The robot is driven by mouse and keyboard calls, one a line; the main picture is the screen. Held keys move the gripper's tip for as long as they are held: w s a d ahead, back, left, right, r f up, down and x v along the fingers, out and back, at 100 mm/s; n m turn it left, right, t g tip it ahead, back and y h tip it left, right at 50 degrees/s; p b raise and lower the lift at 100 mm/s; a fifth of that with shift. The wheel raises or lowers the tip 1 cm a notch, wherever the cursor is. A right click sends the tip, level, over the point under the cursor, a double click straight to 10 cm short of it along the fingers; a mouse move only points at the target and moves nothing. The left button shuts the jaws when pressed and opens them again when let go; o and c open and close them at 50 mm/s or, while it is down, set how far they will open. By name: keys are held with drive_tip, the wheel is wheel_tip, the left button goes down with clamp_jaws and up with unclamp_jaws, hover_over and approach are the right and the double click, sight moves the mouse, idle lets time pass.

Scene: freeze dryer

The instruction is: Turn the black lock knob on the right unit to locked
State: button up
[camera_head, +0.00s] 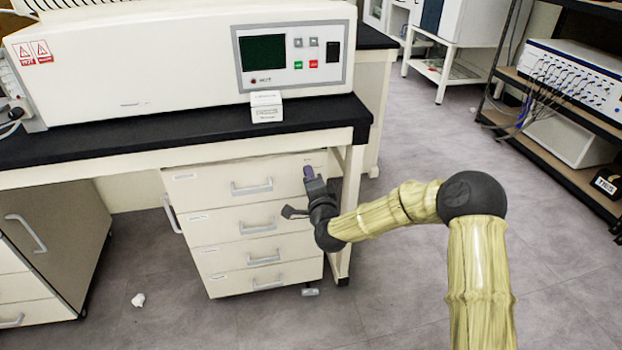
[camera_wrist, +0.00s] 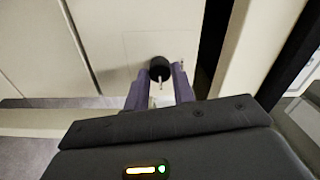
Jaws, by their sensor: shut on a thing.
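The black lock knob (camera_wrist: 160,68) sits on a cream front panel in the wrist view, with a short pale pin or mark at its lower edge. My gripper (camera_wrist: 159,76) has its two purple fingers on either side of the knob, shut on it. In the head view my gripper (camera_head: 309,173) is at the top right corner of the cream drawer unit (camera_head: 205,222) under the bench. The knob is hidden behind my gripper there. I cannot tell from its look whether the knob is locked.
The black bench top (camera_head: 190,134) lies just above my gripper and carries a white machine (camera_head: 170,75) with a control panel. A bench leg (camera_head: 350,190) stands close to the right. A rack (camera_head: 550,130) is further right. The floor between is clear.

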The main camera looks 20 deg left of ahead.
drive_tip(key=shift+w+d, duration=0.1)
idle(0.3)
drive_tip(key=o, duration=1)
drive_tip(key=p+v, duration=0.4)
drive_tip(key=v, duration=1.3)
drive_tip(key=shift+s, duration=0.25)
